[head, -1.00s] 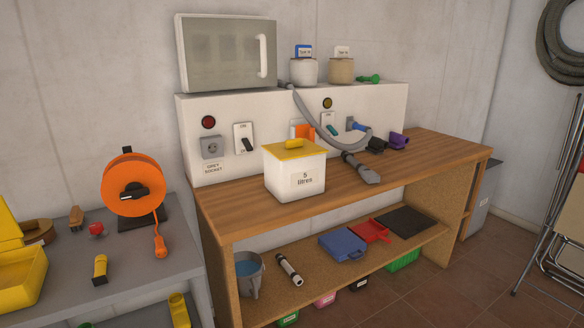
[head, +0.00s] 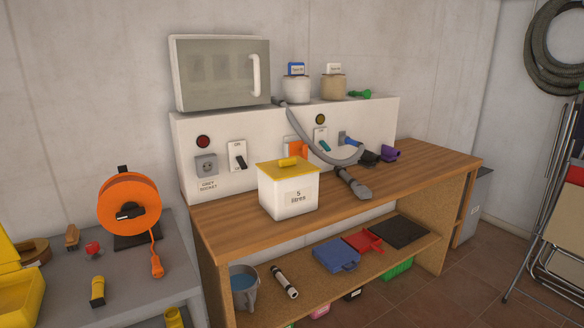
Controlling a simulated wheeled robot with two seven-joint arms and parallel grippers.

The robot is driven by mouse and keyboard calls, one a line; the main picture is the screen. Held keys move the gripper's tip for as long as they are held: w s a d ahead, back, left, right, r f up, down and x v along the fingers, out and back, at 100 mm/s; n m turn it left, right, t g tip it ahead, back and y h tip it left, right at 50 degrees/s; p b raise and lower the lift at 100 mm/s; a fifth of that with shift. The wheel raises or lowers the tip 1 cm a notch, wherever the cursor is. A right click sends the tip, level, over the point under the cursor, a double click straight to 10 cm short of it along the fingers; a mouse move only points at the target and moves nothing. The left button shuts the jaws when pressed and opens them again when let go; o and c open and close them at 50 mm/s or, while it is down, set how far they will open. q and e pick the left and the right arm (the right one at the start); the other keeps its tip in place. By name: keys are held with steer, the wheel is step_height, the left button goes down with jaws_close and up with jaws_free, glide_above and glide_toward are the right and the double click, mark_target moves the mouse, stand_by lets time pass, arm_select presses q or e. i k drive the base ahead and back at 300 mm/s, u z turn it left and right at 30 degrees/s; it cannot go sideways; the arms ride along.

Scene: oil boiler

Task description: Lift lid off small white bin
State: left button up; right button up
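The small white bin (head: 288,194) stands upright on the wooden workbench, near its front edge and left of its middle. It carries a "5 litres" label. Its yellow lid (head: 276,169) sits on top, with a yellow handle (head: 288,162) in the middle. The inside of the bin is hidden by the lid. Neither of my grippers shows in the head view.
A grey hose with a flat nozzle (head: 352,184) lies right of the bin on the workbench (head: 425,160). A white panel with sockets and switches (head: 217,145) stands behind. An orange cable reel (head: 130,203) is on the grey table at left.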

mark_target(287, 168)
steer(key=z, duration=1.2)
steer(key=i, duration=2.1)
steer(key=u, duration=3.3)
